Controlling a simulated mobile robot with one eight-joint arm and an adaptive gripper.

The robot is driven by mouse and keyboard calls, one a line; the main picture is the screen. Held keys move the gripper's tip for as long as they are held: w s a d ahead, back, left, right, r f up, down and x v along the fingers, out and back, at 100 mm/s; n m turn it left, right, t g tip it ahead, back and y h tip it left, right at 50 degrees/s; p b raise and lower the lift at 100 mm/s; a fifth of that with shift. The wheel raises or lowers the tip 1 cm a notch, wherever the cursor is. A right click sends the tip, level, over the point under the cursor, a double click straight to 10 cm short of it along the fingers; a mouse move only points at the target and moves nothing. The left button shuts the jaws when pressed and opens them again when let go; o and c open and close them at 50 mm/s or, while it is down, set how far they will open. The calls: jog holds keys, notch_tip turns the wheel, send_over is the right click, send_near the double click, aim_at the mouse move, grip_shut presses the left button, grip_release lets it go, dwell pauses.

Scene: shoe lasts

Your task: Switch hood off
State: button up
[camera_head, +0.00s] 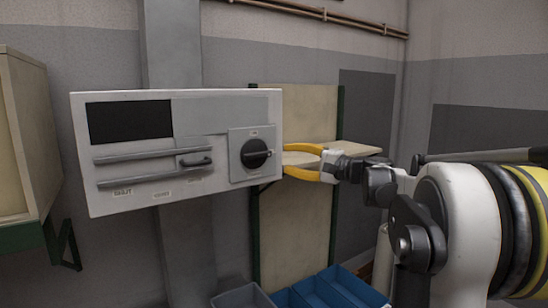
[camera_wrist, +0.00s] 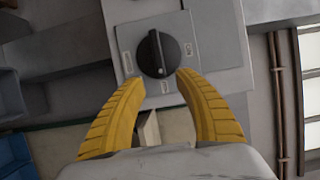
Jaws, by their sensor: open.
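The hood control panel (camera_head: 180,150) is a pale grey box with a dark window, handles and small labels, in the middle left of the head view. Its black rotary knob (camera_head: 256,153) sits on a grey plate at the panel's right end. The knob also shows at the top middle of the wrist view (camera_wrist: 157,54), with a light pointer line and small labels around it. My gripper (camera_head: 284,160) has yellow fingers, open and empty. In the wrist view its fingertips (camera_wrist: 163,78) lie just below and either side of the knob. I cannot tell whether they touch it.
A beige shelf board (camera_head: 340,156) stands behind my gripper. Blue bins (camera_head: 335,288) and a grey bin (camera_head: 243,297) sit below. A beige cabinet (camera_head: 22,135) is at the far left. A pipe (camera_head: 330,15) runs along the upper wall.

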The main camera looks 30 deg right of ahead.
jog(key=v, duration=0.3)
dwell(0.5)
jog(key=s+a+f+n+g+h+b, duration=0.1)
jog(key=s+a+f+n+g+b, duration=0.25)
jog(key=a+f+b, duration=0.65)
jog(key=s+a+f+n+g+b, duration=0.25)
jog(key=s+a+f, duration=0.25)
jog(key=a+f, duration=0.9)
jog(key=s+a+f+n+g+h+b, duration=0.1)
jog(key=s+f+b, duration=0.4)
jog(key=f, duration=0.6)
jog(key=s+a+f+n+g+h+b, duration=0.1)
jog(key=s+a+f+n+h+b, duration=0.1)
jog(key=s+f+b, duration=0.4)
jog(key=s+a+f+n+g+h+b, duration=0.1)
jog(key=s+f, duration=0.7)
jog(key=f, duration=0.8)
jog(key=a+n+h+b, duration=0.1)
jog(key=n+h+b, duration=0.1)
jog(key=n+b, duration=0.1)
jog(key=shift+s+b, duration=0.25)
jog(key=shift+b, duration=0.4)
